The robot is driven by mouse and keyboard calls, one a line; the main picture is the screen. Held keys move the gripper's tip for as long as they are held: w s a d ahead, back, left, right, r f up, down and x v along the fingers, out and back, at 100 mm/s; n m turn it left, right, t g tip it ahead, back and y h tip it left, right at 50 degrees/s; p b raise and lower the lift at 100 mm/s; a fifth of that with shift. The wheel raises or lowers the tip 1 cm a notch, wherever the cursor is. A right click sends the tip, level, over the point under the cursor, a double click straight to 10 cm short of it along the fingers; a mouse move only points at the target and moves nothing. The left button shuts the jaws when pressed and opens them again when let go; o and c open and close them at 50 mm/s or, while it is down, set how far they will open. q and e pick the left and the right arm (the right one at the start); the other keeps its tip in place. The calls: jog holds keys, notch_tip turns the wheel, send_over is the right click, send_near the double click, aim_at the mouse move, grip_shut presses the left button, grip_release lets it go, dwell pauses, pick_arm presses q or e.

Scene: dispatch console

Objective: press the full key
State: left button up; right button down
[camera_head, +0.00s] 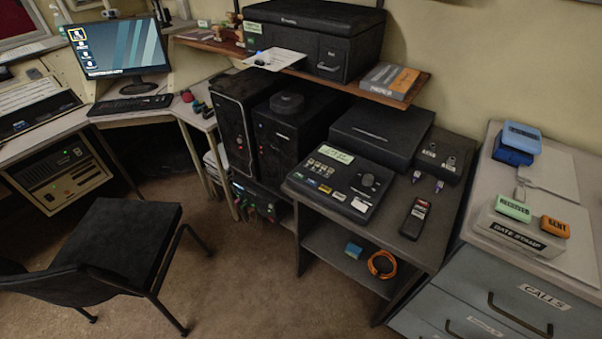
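No key that I can read as "full" shows. A black control unit (317,201) lies on the dark stand at the centre right. It has a row of small coloured keys (325,188) along its front, smaller pale keys behind them, a round knob (368,180) and a pale green label (336,155). The key lettering is too small to read. A grey date stamp box (490,220) on the right cabinet bears a green block (513,209) and an orange block (555,227). Neither of my grippers is in view.
A black handset (414,218) lies right of the control unit, and a flat black box (381,135) is behind it. A shelf (415,92) overhangs the back. A black chair (125,240) stands at left. Carpet (240,285) is clear before the stand.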

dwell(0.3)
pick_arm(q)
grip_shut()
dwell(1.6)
